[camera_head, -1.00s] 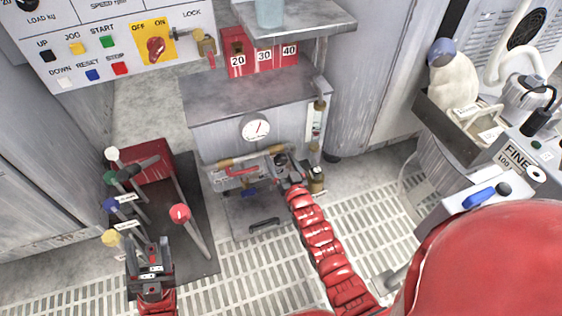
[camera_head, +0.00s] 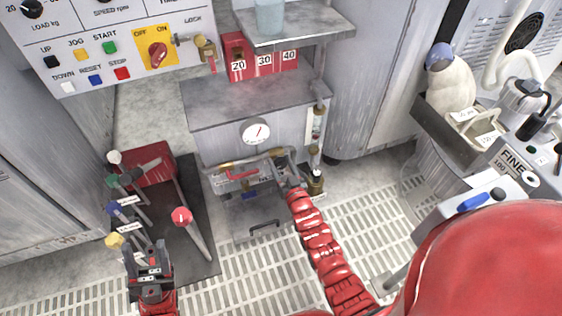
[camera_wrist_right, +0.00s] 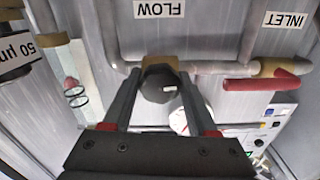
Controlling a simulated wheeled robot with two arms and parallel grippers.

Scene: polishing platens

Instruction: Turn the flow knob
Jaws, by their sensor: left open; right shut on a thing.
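The flow knob (camera_wrist_right: 160,88) is a dark round knob with a small white mark, on a brass fitting in a grey pipe. The FLOW label (camera_wrist_right: 160,9) appears upside down above it in the right wrist view. My right gripper (camera_wrist_right: 161,83) is shut on the knob, one finger on each side. In the head view my right gripper (camera_head: 281,160) reaches the pipework on the front of the grey cabinet (camera_head: 212,128), and hides the knob there. My left gripper (camera_head: 148,262) is open and empty at lower left, near the yellow-knobbed lever.
A red-handled valve (camera_wrist_right: 262,84) by the INLET label (camera_wrist_right: 285,19) lies right of the knob. A pressure gauge (camera_head: 256,131) is above the pipes. Levers with coloured knobs, one red (camera_head: 182,216), stand near my left gripper. Grated floor (camera_head: 260,273) is clear in front.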

